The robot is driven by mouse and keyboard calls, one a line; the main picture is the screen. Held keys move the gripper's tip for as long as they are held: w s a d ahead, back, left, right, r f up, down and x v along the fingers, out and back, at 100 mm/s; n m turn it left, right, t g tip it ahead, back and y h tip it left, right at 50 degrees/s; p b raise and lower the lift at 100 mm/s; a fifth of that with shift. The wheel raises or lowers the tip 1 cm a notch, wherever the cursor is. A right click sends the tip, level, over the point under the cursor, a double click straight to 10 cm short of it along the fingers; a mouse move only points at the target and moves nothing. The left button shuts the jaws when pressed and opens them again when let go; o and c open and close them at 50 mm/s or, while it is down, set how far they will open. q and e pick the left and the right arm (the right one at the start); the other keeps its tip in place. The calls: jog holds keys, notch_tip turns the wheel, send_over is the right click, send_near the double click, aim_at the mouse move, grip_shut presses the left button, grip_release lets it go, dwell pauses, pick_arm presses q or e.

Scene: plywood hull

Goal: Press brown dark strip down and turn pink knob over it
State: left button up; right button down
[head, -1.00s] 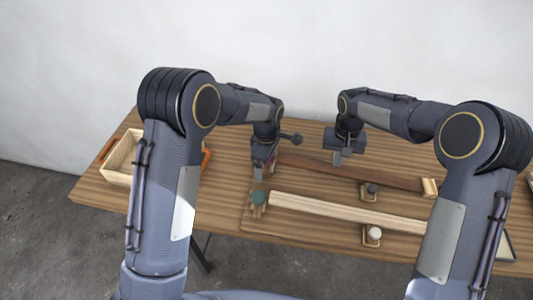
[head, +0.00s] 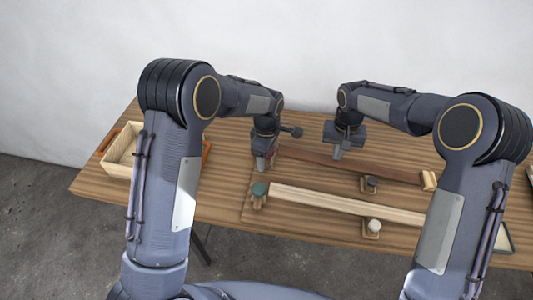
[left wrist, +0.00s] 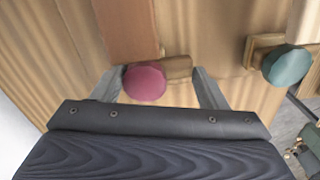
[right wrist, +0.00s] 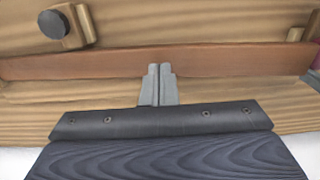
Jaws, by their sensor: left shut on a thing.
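The dark brown strip (head: 395,174) lies along the back of the board. Its left end (left wrist: 132,28) reaches close to the pink knob (left wrist: 145,84) in the left wrist view. The knob sits on a wooden turn piece (left wrist: 179,67) that points to the right there, off the strip's end. My left gripper (left wrist: 160,82) has its fingers on both sides of the knob and turn piece, shut on them. In the head view my left gripper (head: 262,163) hides the knob. My right gripper (head: 338,153) is shut and empty, its fingertips (right wrist: 159,68) at the strip, seemingly touching it.
A pale strip (head: 345,207) lies nearer, with a teal knob (head: 260,188) at its left end. A dark knob (head: 371,182) and a white knob (head: 374,225) stand on wooden blocks in front of the strips. A wooden box (head: 120,163) stands at the left.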

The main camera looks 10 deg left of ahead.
jog(key=shift+f, duration=0.55)
